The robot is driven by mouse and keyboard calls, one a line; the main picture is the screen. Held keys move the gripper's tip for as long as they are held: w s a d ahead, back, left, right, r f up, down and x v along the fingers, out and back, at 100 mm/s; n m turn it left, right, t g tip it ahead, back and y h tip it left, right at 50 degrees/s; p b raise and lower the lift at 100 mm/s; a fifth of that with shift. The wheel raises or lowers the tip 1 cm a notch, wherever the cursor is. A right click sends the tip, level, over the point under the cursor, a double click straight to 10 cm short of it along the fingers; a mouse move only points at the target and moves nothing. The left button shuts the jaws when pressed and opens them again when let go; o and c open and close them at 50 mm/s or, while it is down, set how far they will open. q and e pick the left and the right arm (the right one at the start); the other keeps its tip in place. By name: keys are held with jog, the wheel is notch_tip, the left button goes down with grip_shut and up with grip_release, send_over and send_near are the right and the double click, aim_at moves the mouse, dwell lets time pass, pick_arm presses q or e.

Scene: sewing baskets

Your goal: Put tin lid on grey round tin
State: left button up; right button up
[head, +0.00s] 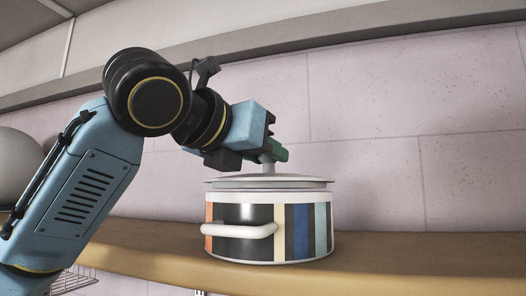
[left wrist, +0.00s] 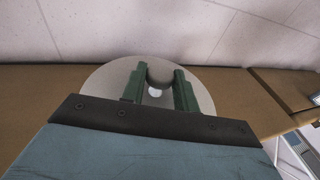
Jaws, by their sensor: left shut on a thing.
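The round tin (head: 304,230) stands upright on a wooden shelf. It has a white rim, vertical coloured stripes, a dark panel and a white side handle. The pale grey tin lid (head: 235,182) lies level over the tin's mouth, roughly centred; I cannot tell whether it rests fully on the rim. My left gripper (head: 275,152) is above the lid, shut on its knob. In the left wrist view, the green fingers (left wrist: 160,88) stand on both sides of the round knob, with the lid (left wrist: 108,80) below them. The tin is hidden there. My right gripper is not in view.
The wooden shelf (head: 420,245) is clear to the right of the tin. A pale tiled wall (head: 420,130) stands close behind. A large grey rounded object (head: 18,165) is at the far left. A wire rack (head: 75,281) shows below the shelf.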

pick_arm(q)
jog(key=shift+f, duration=0.55)
jog(key=o, duration=0.9)
jog(key=shift+o, duration=0.2)
jog(key=shift+s+a+r+b, duration=0.1)
jog(key=shift+s+a+b, duration=0.2)
jog(key=shift+s+b, duration=0.15)
jog(key=b+v, duration=0.3)
jog(key=v, duration=0.9)
jog(key=shift+s+a, duration=0.1)
